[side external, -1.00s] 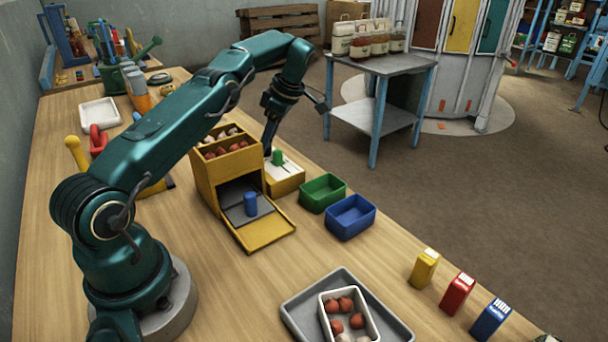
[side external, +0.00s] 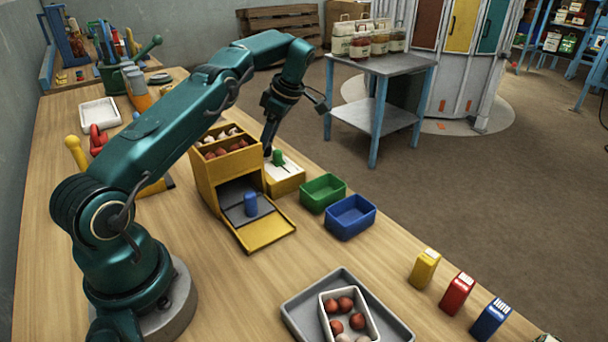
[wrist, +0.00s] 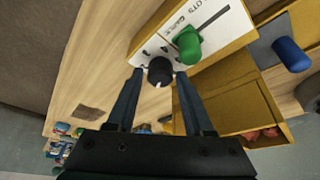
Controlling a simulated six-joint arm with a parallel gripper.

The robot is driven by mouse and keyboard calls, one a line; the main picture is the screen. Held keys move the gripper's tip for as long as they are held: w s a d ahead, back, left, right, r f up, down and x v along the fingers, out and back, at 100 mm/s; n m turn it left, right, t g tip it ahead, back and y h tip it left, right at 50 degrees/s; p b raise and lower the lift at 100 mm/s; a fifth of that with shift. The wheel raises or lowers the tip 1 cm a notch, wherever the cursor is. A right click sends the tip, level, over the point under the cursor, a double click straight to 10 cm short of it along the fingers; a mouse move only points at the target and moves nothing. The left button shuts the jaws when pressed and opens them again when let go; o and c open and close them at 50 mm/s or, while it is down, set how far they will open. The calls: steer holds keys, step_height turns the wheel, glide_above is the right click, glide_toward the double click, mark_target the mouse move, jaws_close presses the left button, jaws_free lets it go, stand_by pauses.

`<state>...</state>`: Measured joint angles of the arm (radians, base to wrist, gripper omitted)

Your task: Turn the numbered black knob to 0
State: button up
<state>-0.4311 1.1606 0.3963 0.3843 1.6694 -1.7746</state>
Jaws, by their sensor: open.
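The black knob (wrist: 160,71) sits on the white top face of a yellow control box (wrist: 222,50), which also shows in the side view (side external: 287,184). A small pale mark shows on the knob's near edge; a few digits are printed around it, too small to read surely. My gripper (wrist: 160,73) is open, with one fingertip on each side of the knob and the knob between them. I cannot tell whether either finger touches it. In the side view my gripper (side external: 268,153) hides the knob. A green slider handle (wrist: 188,45) stands beside the knob on the same face.
A yellow dispenser (side external: 228,170) stands close beside the control box, with a blue handle (side external: 250,204) at its open front. Green (side external: 323,192) and blue (side external: 350,217) bins stand to the right. A grey tray (side external: 296,308) lies at the front.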

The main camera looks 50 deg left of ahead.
steer(key=shift+m, duration=0.4)
